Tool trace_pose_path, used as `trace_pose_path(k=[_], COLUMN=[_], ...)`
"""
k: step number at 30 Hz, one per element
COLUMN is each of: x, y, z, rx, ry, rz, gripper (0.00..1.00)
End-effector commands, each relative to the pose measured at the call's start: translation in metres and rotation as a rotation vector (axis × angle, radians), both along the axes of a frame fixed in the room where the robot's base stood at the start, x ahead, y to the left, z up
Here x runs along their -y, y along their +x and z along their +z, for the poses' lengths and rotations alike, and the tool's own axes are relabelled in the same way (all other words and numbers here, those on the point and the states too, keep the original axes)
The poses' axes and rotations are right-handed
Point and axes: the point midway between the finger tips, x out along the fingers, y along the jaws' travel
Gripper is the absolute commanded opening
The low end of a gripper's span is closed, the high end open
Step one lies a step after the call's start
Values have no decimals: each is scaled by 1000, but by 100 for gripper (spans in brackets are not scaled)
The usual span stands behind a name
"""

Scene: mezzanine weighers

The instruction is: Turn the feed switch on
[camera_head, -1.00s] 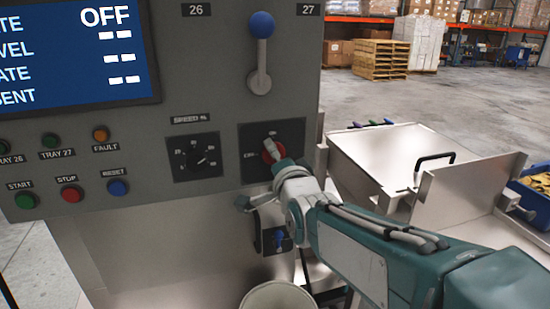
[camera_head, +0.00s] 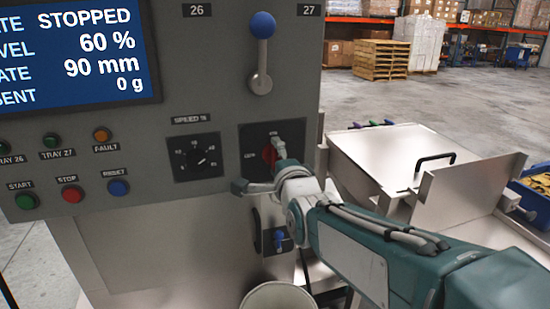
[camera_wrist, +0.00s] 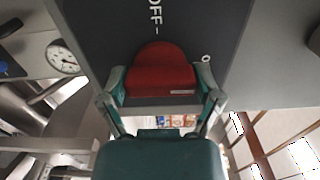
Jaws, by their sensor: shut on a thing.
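The red rotary feed switch (camera_head: 269,155) sits on a dark plate on the grey control panel, right of the speed dial. My gripper (camera_head: 262,162) is at the switch, with one finger above it and one at its lower left. In the wrist view the red knob (camera_wrist: 160,72) lies between the two fingertips of my gripper (camera_wrist: 161,85), with a finger against each side. The "OFF" label shows above the knob there. The display (camera_head: 85,52) reads STOPPED, 60 %, 90 mm and 0 g. My wrist hides part of the switch plate.
The speed dial (camera_head: 195,157) is left of the switch. A blue-knobbed lever (camera_head: 261,50) is above, and a small blue-handled control (camera_head: 279,238) is below. A metal hopper with a black-handled lid (camera_head: 395,160) stands right. A pale bucket (camera_head: 279,297) is at the bottom.

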Motion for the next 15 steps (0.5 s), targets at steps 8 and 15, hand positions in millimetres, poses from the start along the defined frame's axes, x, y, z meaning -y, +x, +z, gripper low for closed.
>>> trace_pose_path(k=[8, 15], x=[1, 0], y=[0, 0], z=[-6, -4], rx=[-15, -10], ry=[-1, -1], rz=[-2, -1], gripper=[100, 100])
